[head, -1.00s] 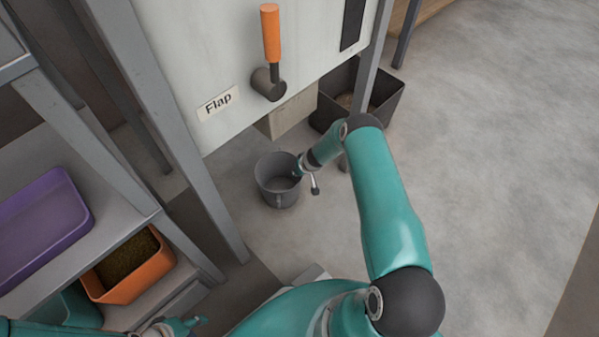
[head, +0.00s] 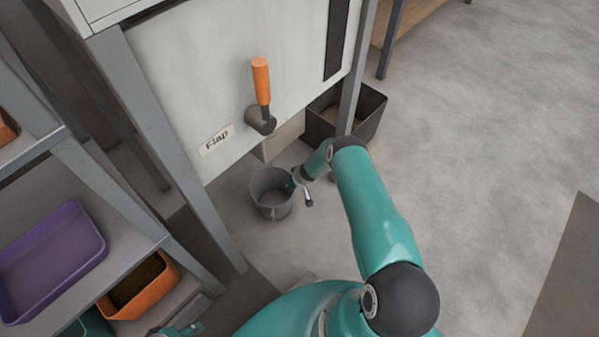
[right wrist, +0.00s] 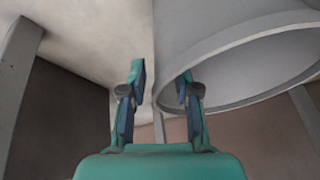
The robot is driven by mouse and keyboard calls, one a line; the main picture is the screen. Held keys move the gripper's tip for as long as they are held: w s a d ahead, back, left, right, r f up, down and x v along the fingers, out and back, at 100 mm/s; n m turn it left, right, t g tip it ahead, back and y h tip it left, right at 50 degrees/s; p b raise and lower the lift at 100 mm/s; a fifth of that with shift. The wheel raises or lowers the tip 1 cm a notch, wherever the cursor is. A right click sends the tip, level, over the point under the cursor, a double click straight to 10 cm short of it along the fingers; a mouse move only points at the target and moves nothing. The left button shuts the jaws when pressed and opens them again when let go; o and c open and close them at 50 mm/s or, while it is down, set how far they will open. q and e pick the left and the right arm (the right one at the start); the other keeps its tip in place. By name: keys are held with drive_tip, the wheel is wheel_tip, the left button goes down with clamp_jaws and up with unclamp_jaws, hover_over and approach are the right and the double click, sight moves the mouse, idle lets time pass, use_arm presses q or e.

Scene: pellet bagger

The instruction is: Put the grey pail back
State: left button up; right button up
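The grey pail (head: 268,197) appears to stand upright and empty on the floor below the flap, its side handle facing me. In the right wrist view the pail (right wrist: 225,35) fills the upper right, with its rim and part of its inside showing. My right gripper (head: 301,187) is at the pail's right rim. Its two fingers (right wrist: 160,82) are apart, with a visible gap; the right one overlaps the pail's rim edge. Contact cannot be told. My left gripper (head: 185,330) shows only in part at the bottom edge, beside the shelf; its fingers are unclear.
The machine panel (head: 190,95) has an orange-handled lever (head: 261,82) and a "Flap" label (head: 216,140). Its grey leg (head: 205,205) stands left of the pail. A dark bin (head: 367,122) is behind. Left shelves hold a purple tray (head: 85,255) and an orange bin (head: 160,290).

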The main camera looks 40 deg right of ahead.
drive_tip(key=shift+p+v, duration=4.75)
drive_tip(key=shift+p, duration=2.95)
drive_tip(key=s+a+r+g+y, duration=0.1)
drive_tip(key=s+a+r+y, duration=0.15)
drive_tip(key=a, duration=0.45)
drive_tip(key=s+a+r+g+y, duration=0.1)
drive_tip(key=s+a+r, duration=0.25)
drive_tip(key=a, duration=0.45)
drive_tip(key=s+a+r+g+y, duration=0.1)
drive_tip(key=s+a+r+y, duration=0.1)
drive_tip(key=a+r, duration=0.35)
drive_tip(key=s+a+r, duration=0.3)
drive_tip(key=s+r, duration=0.1)
drive_tip(key=r, duration=0.2)
drive_tip(key=s+a+r+n+h, duration=0.1)
drive_tip(key=s+a+r, duration=0.2)
drive_tip(key=r, duration=0.3)
drive_tip(key=s+a+r+g, duration=0.1)
drive_tip(key=s+a+r, duration=0.2)
drive_tip(key=s+r, duration=0.2)
drive_tip(key=shift+a+r+n, duration=0.2)
drive_tip(key=shift+r+n, duration=0.2)
drive_tip(key=shift+r, duration=0.1)
